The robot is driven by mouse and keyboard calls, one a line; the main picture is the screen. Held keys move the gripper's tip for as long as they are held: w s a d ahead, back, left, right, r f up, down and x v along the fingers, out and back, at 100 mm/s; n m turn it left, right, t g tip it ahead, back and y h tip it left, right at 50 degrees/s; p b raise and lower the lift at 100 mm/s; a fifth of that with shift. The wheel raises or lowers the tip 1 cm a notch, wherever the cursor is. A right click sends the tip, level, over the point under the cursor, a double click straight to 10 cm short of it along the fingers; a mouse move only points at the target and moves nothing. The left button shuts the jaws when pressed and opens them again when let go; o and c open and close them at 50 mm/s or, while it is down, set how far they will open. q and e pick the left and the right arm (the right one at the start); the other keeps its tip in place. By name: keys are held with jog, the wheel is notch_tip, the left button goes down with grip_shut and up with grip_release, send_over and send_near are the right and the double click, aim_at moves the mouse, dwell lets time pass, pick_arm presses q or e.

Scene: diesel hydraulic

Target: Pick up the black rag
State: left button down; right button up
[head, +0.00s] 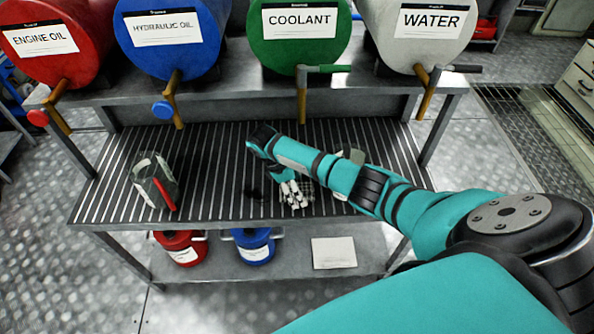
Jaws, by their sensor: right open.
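My right arm reaches in from the right over the slatted bench top (215,160). My right gripper (293,196), with black and white fingers, points down near the front edge of the bench and is open. A small dark patch (255,193) lies on the slats just left of the gripper. It may be the black rag or a shadow; I cannot tell which. The forearm and gripper hide part of the bench around it. I cannot tell whether the fingers touch anything. My left gripper is not in view.
Drums of engine oil (50,62), hydraulic oil (168,58), coolant (298,60) and water (425,52) with taps stand above. A jug (152,175) with a red handle stands on the left. Red (181,240) and blue (253,238) buckets sit below.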

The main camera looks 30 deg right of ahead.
aim_at(302, 187)
jog(key=c, duration=1.3)
jog(key=shift+o, duration=0.2)
jog(key=shift+r, duration=0.1)
jog(key=shift+r, duration=0.25)
notch_tip(302, 187, up, 3)
jog(key=shift+s+a+r, duration=0.1)
jog(key=shift+s+r, duration=0.05)
jog(key=shift+r, duration=0.05)
jog(key=s+a+p, duration=0.1)
jog(key=s+a, duration=0.8)
jog(key=s, duration=0.6)
jog(key=shift+a, duration=0.15)
